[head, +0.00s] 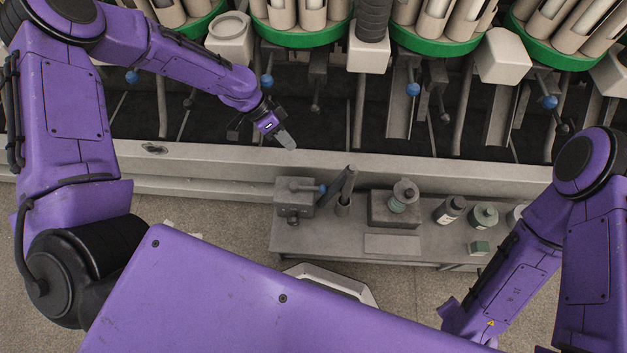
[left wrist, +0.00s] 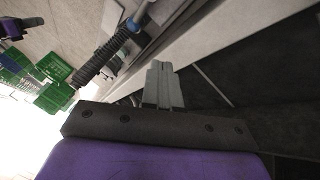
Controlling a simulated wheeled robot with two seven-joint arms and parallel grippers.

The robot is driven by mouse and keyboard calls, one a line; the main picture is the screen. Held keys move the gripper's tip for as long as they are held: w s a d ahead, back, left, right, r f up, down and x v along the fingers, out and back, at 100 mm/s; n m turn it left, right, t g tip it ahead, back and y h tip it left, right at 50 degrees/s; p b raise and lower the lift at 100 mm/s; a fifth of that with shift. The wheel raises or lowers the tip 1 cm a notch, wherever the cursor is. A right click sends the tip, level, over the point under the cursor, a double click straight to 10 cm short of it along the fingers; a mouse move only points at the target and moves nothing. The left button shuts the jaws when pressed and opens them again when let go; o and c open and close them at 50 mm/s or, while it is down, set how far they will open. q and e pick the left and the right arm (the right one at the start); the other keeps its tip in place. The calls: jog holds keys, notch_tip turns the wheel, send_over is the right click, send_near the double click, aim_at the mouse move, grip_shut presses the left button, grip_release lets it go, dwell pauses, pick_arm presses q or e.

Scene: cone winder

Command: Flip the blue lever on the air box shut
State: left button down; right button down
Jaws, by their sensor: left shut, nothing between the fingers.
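The grey air box (head: 292,207) stands at the left end of a low shelf in the head view. Its lever with a blue tip (head: 321,188) sticks out to the right from its top. My left gripper (head: 287,143) is shut and empty. It is above and beyond the box in the picture, over the pale rail, apart from the lever. Its closed fingers also show in the left wrist view (left wrist: 162,82); I cannot make out the air box for certain there. My right arm comes in at the right, but its gripper is hidden.
The pale machine rail (head: 400,172) runs behind the shelf (head: 340,238). A dark slanted post (head: 347,188) stands just right of the lever. A block with a spool (head: 403,197) and several bottles stand farther right. Green-based cone holders (head: 300,35) line the back.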

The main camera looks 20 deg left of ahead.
aim_at(310, 188)
pick_arm(q)
jog(key=shift+r, duration=0.15)
